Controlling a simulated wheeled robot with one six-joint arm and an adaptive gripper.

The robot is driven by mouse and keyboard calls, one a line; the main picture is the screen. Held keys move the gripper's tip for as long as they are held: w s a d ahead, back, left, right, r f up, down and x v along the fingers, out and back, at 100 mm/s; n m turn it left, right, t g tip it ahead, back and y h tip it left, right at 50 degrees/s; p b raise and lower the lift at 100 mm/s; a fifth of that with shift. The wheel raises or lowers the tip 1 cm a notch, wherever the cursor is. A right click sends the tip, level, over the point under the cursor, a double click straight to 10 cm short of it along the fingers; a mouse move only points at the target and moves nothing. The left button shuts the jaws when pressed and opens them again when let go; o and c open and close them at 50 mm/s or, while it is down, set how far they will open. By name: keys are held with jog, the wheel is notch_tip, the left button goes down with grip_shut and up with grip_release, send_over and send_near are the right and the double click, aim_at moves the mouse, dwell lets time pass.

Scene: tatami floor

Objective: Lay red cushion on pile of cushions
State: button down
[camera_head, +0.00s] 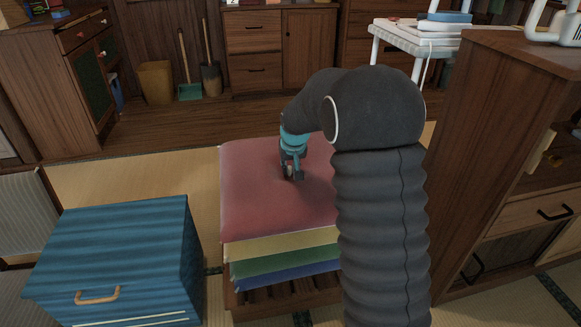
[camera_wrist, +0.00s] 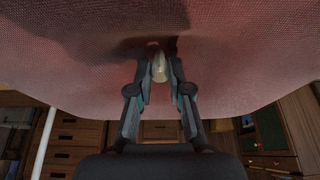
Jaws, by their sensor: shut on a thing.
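The red cushion (camera_head: 255,205) lies flat at the top of the pile, above a yellow cushion (camera_head: 290,243), a green cushion (camera_head: 290,262) and a blue cushion (camera_head: 290,280). I cannot tell how firmly it rests on the yellow one. My gripper (camera_head: 290,172) points down at the middle of the red cushion, its fingers closed on a pale tuft or knob (camera_wrist: 160,68) there. In the wrist view the red cushion (camera_wrist: 240,60) fills the upper part, and my gripper (camera_wrist: 160,75) reaches it. My arm hides the pile's right side.
The pile stands on a slatted wooden base (camera_head: 290,297). A blue chest (camera_head: 115,255) stands at the left and a tall wooden cabinet (camera_head: 480,130) at the right. A white table (camera_head: 415,40), a bin (camera_head: 156,82) and a dustpan (camera_head: 190,92) are at the back. Tatami behind the pile is clear.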

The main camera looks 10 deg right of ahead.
jog(key=shift+f, duration=0.2)
jog(key=c, duration=1.1)
grip_release()
jog(key=shift+s+r, duration=0.1)
jog(key=shift+r, duration=0.4)
jog(key=p+v, duration=0.2)
jog(key=v, duration=0.9)
jog(key=s+r, duration=0.4)
jog(key=s, duration=0.5)
jog(key=s+r, duration=0.3)
jog(key=s, duration=0.6)
jog(key=s+f+t, duration=0.1)
jog(key=s+f, duration=0.2)
jog(key=s, duration=1.4)
jog(key=shift+s, duration=0.4)
